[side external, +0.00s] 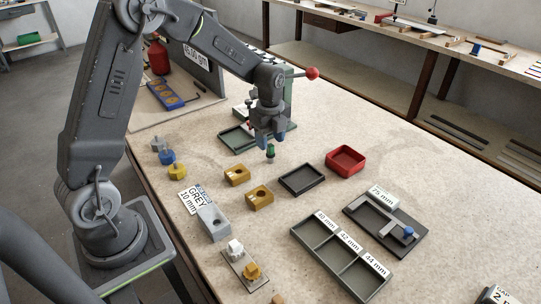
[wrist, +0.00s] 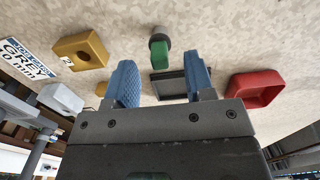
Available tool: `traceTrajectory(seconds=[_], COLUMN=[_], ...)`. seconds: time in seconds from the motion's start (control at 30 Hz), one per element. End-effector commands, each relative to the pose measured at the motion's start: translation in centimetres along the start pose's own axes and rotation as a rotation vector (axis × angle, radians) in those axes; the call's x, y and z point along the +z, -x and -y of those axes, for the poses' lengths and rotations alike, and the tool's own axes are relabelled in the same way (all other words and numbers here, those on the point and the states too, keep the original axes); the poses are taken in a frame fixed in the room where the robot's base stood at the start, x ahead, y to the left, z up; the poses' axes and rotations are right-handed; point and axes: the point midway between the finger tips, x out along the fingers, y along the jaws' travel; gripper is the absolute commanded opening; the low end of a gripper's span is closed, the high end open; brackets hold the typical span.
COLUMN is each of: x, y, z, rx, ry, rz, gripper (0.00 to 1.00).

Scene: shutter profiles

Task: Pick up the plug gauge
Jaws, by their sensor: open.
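The plug gauge, which I take to be the small piece with a green handle and grey end, stands on the bench (side external: 270,151) just below my gripper (side external: 276,136). In the wrist view the gauge (wrist: 160,47) shows beyond the fingertips, roughly centred in the gap, green end nearer me. My gripper in the wrist view (wrist: 161,75) has its two blue fingers spread apart with nothing between them. The fingers appear clear of the gauge; the exact height gap is hard to tell.
A black tray (side external: 302,190) and red bin (side external: 345,165) stand to the right. Two yellow blocks with holes (side external: 237,179) (side external: 259,200) lie in front. A green tray (side external: 236,146) is behind left. A three-compartment tray (side external: 322,251) and grey fixture (side external: 361,215) lie nearer the front.

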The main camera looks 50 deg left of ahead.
Motion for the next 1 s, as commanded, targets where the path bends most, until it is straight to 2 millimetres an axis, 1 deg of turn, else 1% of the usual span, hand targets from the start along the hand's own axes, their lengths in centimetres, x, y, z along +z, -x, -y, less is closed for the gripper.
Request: traceTrajectory(seconds=[0.03, 0.1, 0.2, 0.47, 0.57, 1.0], x=[-0.2, -0.2, -0.2, -0.2, -0.2, -0.2], y=[-0.9, -1.9, -2.8, -3.0, -3.0, -3.0], z=[-0.1, -0.1, -0.1, -0.1, -0.1, -0.1], rx=[0.004, 0.004, 0.002, -0.001, -0.001, -0.001], ry=[-0.001, 0.000, 0.000, 0.000, 0.000, 0.000], rz=[-0.001, -0.001, 0.000, 0.000, 0.000, 0.000], gripper=[0.49, 0.49, 0.49, 0.49, 0.41, 0.00])
